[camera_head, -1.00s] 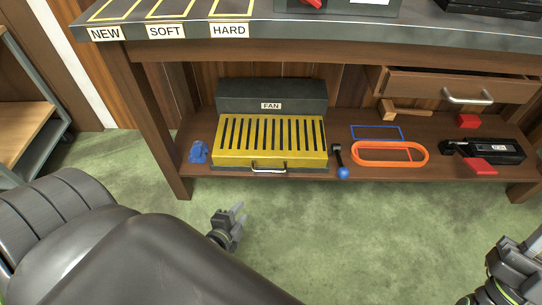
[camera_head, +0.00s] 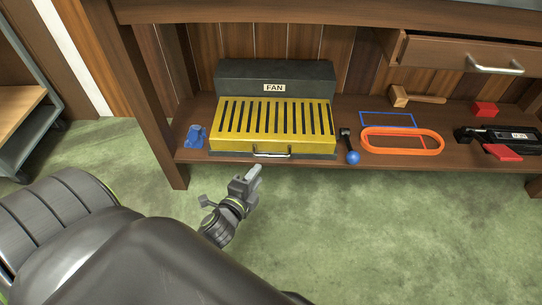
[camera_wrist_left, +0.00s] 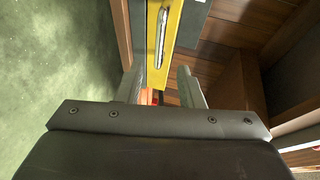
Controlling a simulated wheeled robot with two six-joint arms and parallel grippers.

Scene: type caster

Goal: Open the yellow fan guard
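The yellow fan guard (camera_head: 272,124) is a slotted cover lying shut on the dark base in front of the black box labelled FAN (camera_head: 274,77), on the lower shelf. Its silver handle (camera_head: 271,155) is on the front edge. My left gripper (camera_head: 254,176) is in front of and just below the handle, apart from it. In the left wrist view, its two fingers (camera_wrist_left: 160,88) are spread with nothing held, and the guard (camera_wrist_left: 172,42) with its handle (camera_wrist_left: 161,35) is beyond them. My right gripper is not seen.
A blue part (camera_head: 195,136) stands left of the fan. A lever with a blue knob (camera_head: 353,157), an orange ring (camera_head: 402,151), a wooden mallet (camera_head: 410,97) and a red block (camera_head: 485,108) are to its right. A drawer (camera_head: 459,53) hangs open above. Green floor lies clear in front.

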